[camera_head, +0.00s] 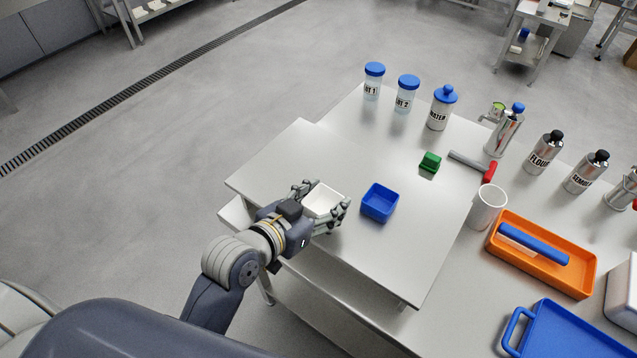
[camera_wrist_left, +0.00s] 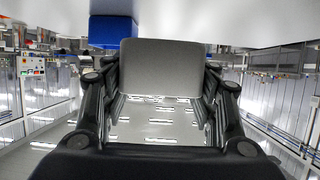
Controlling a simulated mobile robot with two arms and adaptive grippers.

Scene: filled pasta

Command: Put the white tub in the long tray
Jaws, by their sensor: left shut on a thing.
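The white tub (camera_head: 322,198) is a small open square container at the left part of the raised board. My left gripper (camera_head: 325,203) is shut on it, with fingers on two opposite sides. In the left wrist view the tub (camera_wrist_left: 160,66) shows as a plain grey-white face between the fingers (camera_wrist_left: 160,85). I cannot tell whether its base touches the board. A long orange tray (camera_head: 572,287) lies at the right, with a blue bar-shaped thing (camera_head: 533,243) in it. My right gripper is not in view.
A blue square tub (camera_head: 380,203) stands just right of the white one. Labelled jars (camera_head: 405,94) line the back. A blue handled tray (camera_head: 570,330) is front right.

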